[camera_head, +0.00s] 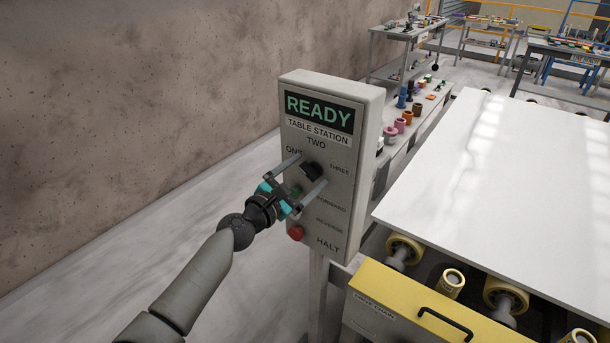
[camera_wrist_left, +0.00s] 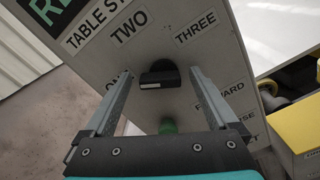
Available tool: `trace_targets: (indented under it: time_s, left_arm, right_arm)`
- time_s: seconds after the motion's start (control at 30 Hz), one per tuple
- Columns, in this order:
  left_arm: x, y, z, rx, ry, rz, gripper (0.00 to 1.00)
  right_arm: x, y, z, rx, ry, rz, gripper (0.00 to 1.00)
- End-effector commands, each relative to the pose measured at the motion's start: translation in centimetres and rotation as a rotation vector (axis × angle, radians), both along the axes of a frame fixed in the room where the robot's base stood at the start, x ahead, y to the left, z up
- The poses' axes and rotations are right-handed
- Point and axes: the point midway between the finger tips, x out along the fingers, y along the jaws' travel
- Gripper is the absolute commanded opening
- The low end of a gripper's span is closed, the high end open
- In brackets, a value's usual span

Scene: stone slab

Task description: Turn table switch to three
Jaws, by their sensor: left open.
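The table station box (camera_head: 345,150) is a grey upright panel with a READY display and the labels ONE, TWO and THREE. Its black rotary switch (camera_head: 311,171) sits below TWO; it also shows in the left wrist view (camera_wrist_left: 159,75). A pale mark lies on the knob's lower left part in the wrist view; which label it points to is hard to tell. My left gripper (camera_head: 313,168) is open, one finger on each side of the knob. In the wrist view the fingers (camera_wrist_left: 160,76) stand apart from the knob, with gaps showing. My right gripper is not in view.
A green button (camera_wrist_left: 167,126) sits just below the switch, between the fingers. A red button (camera_head: 296,233) by HALT is lower down. Right of the box lie a white slab (camera_head: 490,190) on rollers and a yellow cover (camera_head: 430,305). A shelf with coloured parts stands behind.

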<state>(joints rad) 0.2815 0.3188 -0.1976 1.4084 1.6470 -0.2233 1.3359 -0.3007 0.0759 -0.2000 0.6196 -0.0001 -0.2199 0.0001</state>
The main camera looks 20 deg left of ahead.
Motion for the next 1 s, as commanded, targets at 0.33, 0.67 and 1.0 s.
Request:
trace_targets:
  time_s: [0.33, 0.67, 1.0]
  left_arm:
    - [0.02, -0.03, 0.01, 0.000, 0.000, 0.000, 0.80]
    - [0.01, -0.01, -0.01, 0.000, 0.000, 0.000, 0.43]
    - [0.00, 0.00, -0.01, 0.000, 0.000, 0.000, 0.07]
  right_arm:
    - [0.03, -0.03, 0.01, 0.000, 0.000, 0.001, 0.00]
    - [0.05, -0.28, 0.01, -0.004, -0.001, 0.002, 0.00]
    - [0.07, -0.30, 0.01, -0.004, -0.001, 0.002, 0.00]
